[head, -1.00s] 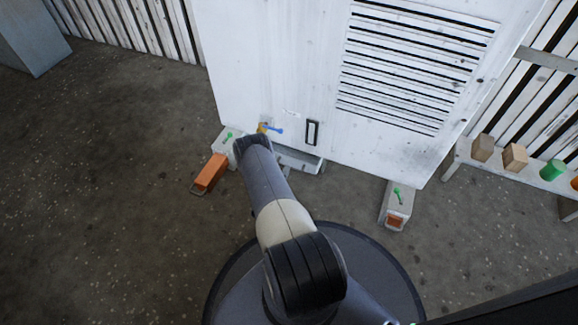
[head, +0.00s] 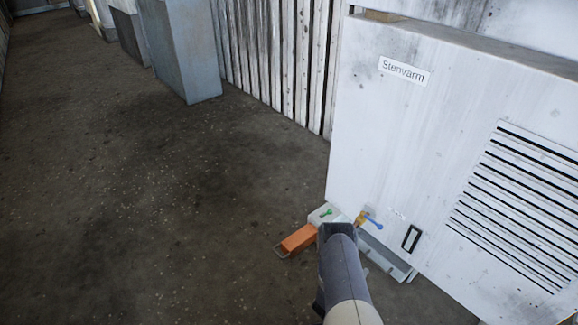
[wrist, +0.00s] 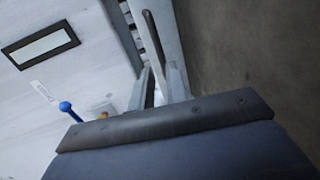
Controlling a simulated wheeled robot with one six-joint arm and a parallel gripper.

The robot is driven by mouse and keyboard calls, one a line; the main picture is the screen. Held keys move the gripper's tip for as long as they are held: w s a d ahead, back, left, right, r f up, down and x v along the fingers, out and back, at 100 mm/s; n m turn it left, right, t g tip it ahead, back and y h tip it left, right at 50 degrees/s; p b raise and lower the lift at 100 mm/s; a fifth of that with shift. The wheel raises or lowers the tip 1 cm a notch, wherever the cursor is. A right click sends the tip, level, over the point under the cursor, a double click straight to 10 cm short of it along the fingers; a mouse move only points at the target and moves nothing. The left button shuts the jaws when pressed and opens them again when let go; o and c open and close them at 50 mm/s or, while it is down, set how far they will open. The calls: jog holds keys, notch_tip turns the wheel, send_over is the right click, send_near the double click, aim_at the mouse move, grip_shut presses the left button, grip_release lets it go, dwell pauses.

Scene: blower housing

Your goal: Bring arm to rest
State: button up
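My arm (head: 347,275) reaches forward in the head view, low in front of the white blower housing (head: 440,130). Its dark far end covers part of the housing's lower left foot, and my gripper is hidden behind it there. In the wrist view a dark part of my arm (wrist: 170,135) fills the bottom. Grey narrow pieces stand above it, and I cannot tell whether they are fingers or parts of the housing's base. Nothing held can be made out. A blue-ended lever (head: 372,223) on a yellow fitting sits close to the arm's end; its blue knob (wrist: 66,107) shows in the wrist view.
An orange block (head: 299,238) with a wire loop lies left of the arm's end, by a green pin (head: 326,212). A black-framed handle slot (head: 411,238) and a grey tray (head: 390,262) are to the right. Grey cabinets (head: 185,50) stand behind. The floor at left is clear.

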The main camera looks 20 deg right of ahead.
aim_at(375, 265)
jog(key=b+x, duration=0.3)
jog(key=x, duration=0.6)
jog(key=shift+d, duration=0.15)
jog(key=shift+s+a, duration=0.2)
jog(key=shift+a, duration=0.2)
